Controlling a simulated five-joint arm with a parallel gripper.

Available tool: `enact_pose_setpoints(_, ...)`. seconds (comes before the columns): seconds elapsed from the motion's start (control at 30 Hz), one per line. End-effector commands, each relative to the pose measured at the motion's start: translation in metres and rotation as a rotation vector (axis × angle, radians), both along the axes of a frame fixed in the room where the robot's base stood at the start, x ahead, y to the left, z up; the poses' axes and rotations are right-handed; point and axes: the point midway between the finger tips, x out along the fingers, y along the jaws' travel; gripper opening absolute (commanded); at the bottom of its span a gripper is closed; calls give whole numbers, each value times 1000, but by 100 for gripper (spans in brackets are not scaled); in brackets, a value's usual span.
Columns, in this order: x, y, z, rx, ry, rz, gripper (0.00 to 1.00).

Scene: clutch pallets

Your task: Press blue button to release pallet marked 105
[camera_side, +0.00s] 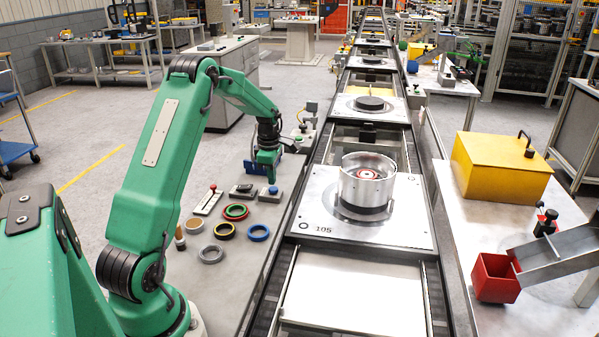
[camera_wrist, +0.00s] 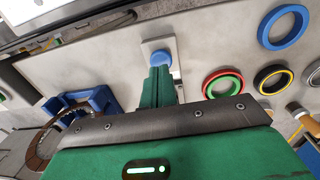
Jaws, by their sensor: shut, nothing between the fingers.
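The blue button (camera_side: 272,190) sits on a small grey box on the bench left of the conveyor. It also shows in the wrist view (camera_wrist: 161,58), just beyond my fingertips. My gripper (camera_side: 269,179) points down right over the button, shut and empty; its fingers also show in the wrist view (camera_wrist: 160,75). The fingertips are at or very near the button; I cannot tell whether they touch. The pallet marked 105 (camera_side: 405,228) lies on the conveyor to the right, carrying a round metal housing (camera_side: 367,180) with a red ring inside.
A black-topped control box (camera_side: 243,191) and a red-knobbed lever (camera_side: 209,201) stand left of the button. A blue ring (camera_side: 258,232), a red-and-green ring pair (camera_side: 236,211) and other rings lie nearby. A blue bracket (camera_wrist: 90,103) is close to my gripper. More pallets sit farther up the conveyor.

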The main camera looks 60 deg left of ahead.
Motion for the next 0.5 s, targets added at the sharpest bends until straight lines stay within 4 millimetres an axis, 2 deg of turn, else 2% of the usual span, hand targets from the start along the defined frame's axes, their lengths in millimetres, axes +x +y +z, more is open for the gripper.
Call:
enact_pose_setpoints(0.1,1,2,23,6,-9,1,0)
enact_pose_setpoints(0.5,-3,2,91,8,-10,1,0)
